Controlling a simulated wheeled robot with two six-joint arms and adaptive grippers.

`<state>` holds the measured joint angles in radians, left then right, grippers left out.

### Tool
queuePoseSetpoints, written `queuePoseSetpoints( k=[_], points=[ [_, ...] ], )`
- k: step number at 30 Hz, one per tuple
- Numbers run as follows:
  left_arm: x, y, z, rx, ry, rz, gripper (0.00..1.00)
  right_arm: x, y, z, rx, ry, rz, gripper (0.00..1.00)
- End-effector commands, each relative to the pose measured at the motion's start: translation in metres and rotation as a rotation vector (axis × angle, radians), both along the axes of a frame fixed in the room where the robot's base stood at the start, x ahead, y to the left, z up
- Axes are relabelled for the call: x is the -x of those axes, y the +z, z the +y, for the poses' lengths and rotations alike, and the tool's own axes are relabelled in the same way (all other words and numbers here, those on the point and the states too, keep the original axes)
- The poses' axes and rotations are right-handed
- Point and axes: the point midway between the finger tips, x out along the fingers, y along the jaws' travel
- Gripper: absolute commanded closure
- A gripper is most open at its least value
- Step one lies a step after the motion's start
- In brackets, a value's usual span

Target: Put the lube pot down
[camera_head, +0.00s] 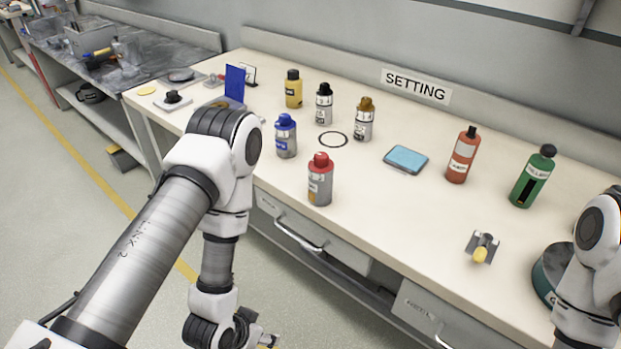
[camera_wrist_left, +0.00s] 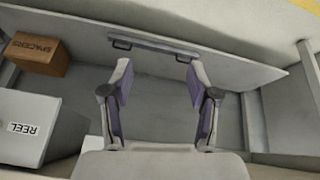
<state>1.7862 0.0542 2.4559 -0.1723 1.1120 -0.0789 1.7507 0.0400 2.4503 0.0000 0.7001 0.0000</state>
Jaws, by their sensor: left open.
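No label that I can read says lube, so I cannot tell which container is the lube pot. A dark green round tub (camera_head: 543,276) stands at the table's right, partly hidden by my right arm. Bottles stand further left: a red-capped one (camera_head: 320,182), a blue-capped one (camera_head: 286,137), a black-capped one (camera_head: 324,104), a brown-capped one (camera_head: 364,121) and a yellow one (camera_head: 293,90). My left gripper (camera_wrist_left: 157,72) is open and empty in the left wrist view, low in front of the bench. My right gripper is out of view.
A thin black ring (camera_head: 333,139) lies among the bottles. A blue pad (camera_head: 406,159), orange bottle (camera_head: 463,155), green bottle (camera_head: 533,177) and small metal fixture (camera_head: 482,247) are to its right. The left wrist view shows a SPACERS box (camera_wrist_left: 36,53) and a REEL bin (camera_wrist_left: 40,128).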

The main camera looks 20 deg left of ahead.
Motion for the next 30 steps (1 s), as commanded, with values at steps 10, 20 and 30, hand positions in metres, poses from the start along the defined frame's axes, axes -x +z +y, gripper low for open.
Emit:
queuePoseSetpoints(
  k=[10,20,30],
  points=[
    [-0.178,0.253,-0.028,0.210,-0.130,-0.994,0.40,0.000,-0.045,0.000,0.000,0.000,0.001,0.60],
    [-0.210,0.303,-0.033,0.202,-0.132,-1.100,0.40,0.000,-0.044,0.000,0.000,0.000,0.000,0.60],
    [-0.260,0.301,-0.048,0.203,-0.129,-1.099,0.40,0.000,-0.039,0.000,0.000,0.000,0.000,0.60]
  ],
)
